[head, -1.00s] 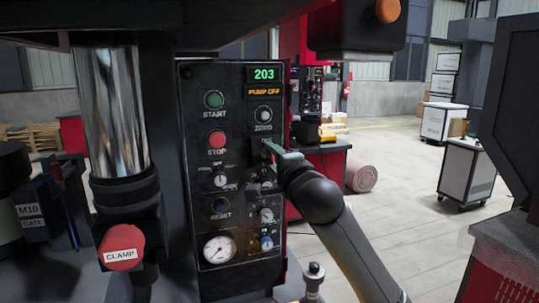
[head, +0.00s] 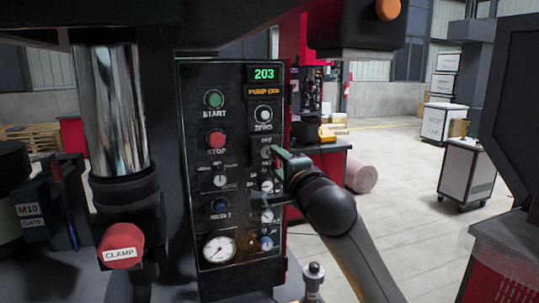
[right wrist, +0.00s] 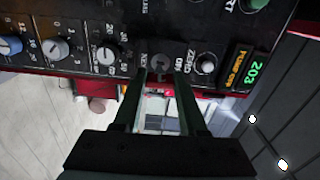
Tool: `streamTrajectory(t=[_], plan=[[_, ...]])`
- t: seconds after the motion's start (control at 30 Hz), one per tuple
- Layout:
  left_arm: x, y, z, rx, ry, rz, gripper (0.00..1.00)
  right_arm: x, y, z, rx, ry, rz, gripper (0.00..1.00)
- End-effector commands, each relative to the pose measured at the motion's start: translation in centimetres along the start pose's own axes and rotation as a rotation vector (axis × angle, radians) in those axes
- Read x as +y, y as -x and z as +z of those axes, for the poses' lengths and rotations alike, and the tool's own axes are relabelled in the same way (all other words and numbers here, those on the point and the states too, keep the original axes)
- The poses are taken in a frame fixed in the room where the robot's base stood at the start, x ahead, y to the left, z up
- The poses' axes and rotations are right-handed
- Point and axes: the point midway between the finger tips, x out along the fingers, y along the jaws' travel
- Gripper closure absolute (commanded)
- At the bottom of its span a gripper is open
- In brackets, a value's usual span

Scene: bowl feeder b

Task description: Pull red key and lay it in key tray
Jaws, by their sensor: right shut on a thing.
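The black control panel (head: 231,235) fills the middle of the head view. My right gripper (head: 277,160) is at its right side, beside the key switch below the ZERO knob. In the right wrist view my right gripper (right wrist: 160,78) has its two fingers on either side of the key switch (right wrist: 160,64), beside the KEY and OFF lettering. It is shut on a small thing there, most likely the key. The key's red part is not clear, and I cannot tell whether it is out of the switch. I cannot make out the key tray. My left gripper is not in view.
A chrome column (head: 110,115) with a red CLAMP knob (head: 121,246) stands left of the panel. A joystick (head: 314,273) stands low, right of the panel. Open floor lies to the right, with a wheeled cabinet (head: 466,175) farther back.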

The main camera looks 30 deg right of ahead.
Motion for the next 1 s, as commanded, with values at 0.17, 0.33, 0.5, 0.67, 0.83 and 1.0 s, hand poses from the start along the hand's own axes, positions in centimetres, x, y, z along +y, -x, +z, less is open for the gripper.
streamTrajectory(t=[0.17,0.33,0.5,0.67,0.83,1.0], plan=[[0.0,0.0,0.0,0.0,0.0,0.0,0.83,-0.1,0.8,0.1,-0.002,0.0,-0.002,1.0],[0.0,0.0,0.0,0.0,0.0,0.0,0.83,-0.1,1.4,0.1,-0.001,-0.001,-0.002,1.0],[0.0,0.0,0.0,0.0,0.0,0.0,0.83,0.0,2.1,0.1,-0.001,-0.002,-0.001,1.0],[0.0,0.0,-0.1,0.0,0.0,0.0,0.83,-0.1,2.7,0.1,-0.001,-0.001,-0.002,1.0],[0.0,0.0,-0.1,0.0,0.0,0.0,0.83,0.0,2.9,0.0,-0.001,-0.001,-0.002,1.0],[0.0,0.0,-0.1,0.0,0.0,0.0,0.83,0.0,2.9,0.0,-0.001,-0.001,-0.001,1.0]])
